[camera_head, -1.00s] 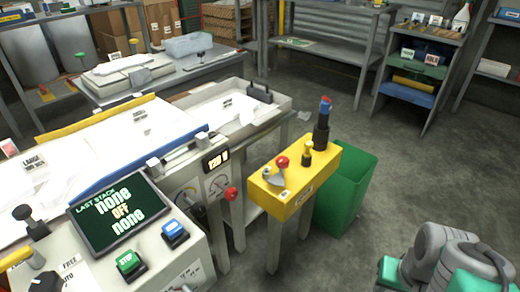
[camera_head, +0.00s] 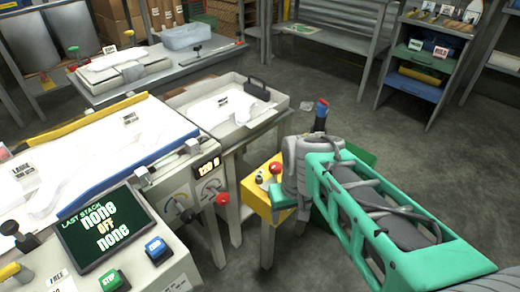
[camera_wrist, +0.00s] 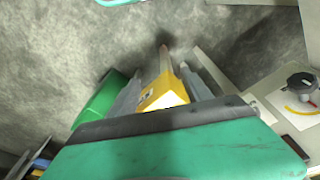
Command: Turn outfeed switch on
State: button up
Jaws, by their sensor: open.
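No label reading "outfeed" is legible, so I cannot tell which control is the outfeed switch. The console screen (camera_head: 108,226) reads "LAST STACK none OFF none". Two dials with dark knobs (camera_head: 186,215) sit on the machine front; one dial with a dark knob also shows at the right of the wrist view (camera_wrist: 302,84). A yellow control stand (camera_head: 254,197) carries a red button (camera_head: 276,169); my arm covers its right part. My gripper (camera_wrist: 162,70) appears open and empty, its grey fingers either side of the yellow stand below.
A red knob (camera_head: 222,199) projects from the machine front. A green bin (camera_wrist: 98,98) stands beside the yellow stand. Grey floor (camera_head: 350,125) is open behind my arm.

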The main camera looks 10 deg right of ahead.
jog(key=w+r+n+g+p, duration=0.1)
jog(key=w+r+n+p, duration=0.1)
jog(key=w+r+p, duration=0.75)
jog(key=n+p, duration=0.3)
jog(key=p, duration=0.4)
send_over(276, 165)
jog(key=shift+s+a+r+g, duration=0.1)
jog(key=shift+s+r+g, duration=0.15)
jog(key=shift+r, duration=0.2)
notch_tip(276, 165, down, 8)
jog(key=shift+w+f, duration=0.1)
jog(key=shift+w, duration=0.05)
jog(key=shift+c, duration=0.5)
grip_shut()
